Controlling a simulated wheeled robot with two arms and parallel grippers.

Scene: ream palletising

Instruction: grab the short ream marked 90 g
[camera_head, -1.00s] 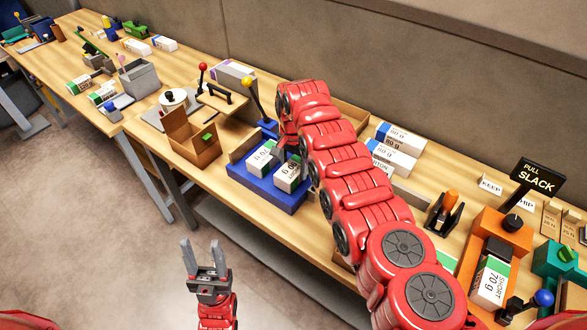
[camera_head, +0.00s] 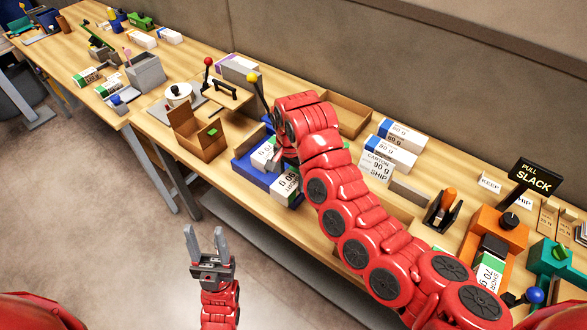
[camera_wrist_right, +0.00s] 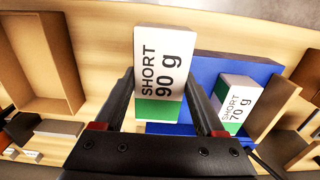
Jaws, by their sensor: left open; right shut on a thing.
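The short ream marked 90 g (camera_head: 287,187) is white with a green end. It also shows in the right wrist view (camera_wrist_right: 163,75), its label reading SHORT 90 g. My right gripper (camera_wrist_right: 162,92) is shut on it, one finger at each side. It appears raised over the edge of the blue tray (camera_wrist_right: 205,64). In the head view my right arm hides much of the right gripper. A short ream marked 70 g (camera_wrist_right: 236,103) lies in the blue tray, beside the held ream. My left gripper (camera_head: 206,238) is open and empty, in front of the table.
An open cardboard box (camera_head: 198,138) stands left of the tray. A lever with a yellow knob (camera_head: 254,82) rises behind it. A card marked CARTON 90 g SHIP (camera_head: 377,166) and white-and-blue reams (camera_head: 398,138) stand to the right. An orange fixture (camera_head: 492,232) is further right.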

